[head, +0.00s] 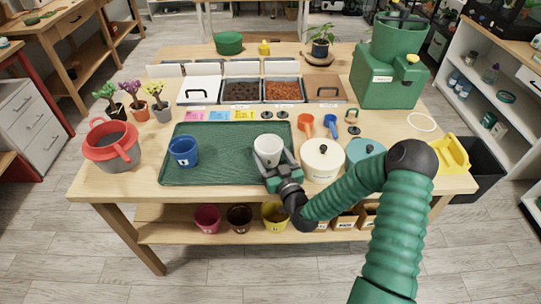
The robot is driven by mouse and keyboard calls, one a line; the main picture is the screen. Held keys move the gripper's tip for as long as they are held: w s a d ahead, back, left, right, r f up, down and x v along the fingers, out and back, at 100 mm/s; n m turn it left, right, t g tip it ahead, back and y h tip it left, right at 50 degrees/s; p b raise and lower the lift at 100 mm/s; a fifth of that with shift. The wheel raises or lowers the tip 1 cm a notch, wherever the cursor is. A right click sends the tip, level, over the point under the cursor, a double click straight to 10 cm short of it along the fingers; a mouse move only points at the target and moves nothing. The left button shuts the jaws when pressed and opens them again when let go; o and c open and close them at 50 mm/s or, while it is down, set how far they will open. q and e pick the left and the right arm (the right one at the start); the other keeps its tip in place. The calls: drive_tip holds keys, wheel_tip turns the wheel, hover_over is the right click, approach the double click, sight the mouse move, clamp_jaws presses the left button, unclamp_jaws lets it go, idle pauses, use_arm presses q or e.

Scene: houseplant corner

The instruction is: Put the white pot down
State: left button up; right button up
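The white pot (268,149) is upright over the right part of the dark green tray (215,170). My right gripper (279,168) reaches it from the near right side, with its fingers at the pot's lower wall, and appears shut on it. The gripper hides the pot's lower right part, so I cannot tell whether its base touches the tray. A blue pot (183,151) stands on the tray's left part. My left gripper is not in view.
A cream lidded canister (322,162) and a blue lidded one (364,152) stand close to the right of my gripper. The tray's middle between the two pots is clear.

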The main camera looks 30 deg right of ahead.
drive_tip(key=o, duration=0.4)
drive_tip(key=shift+d+f, duration=0.1)
drive_tip(key=shift+a, duration=0.2)
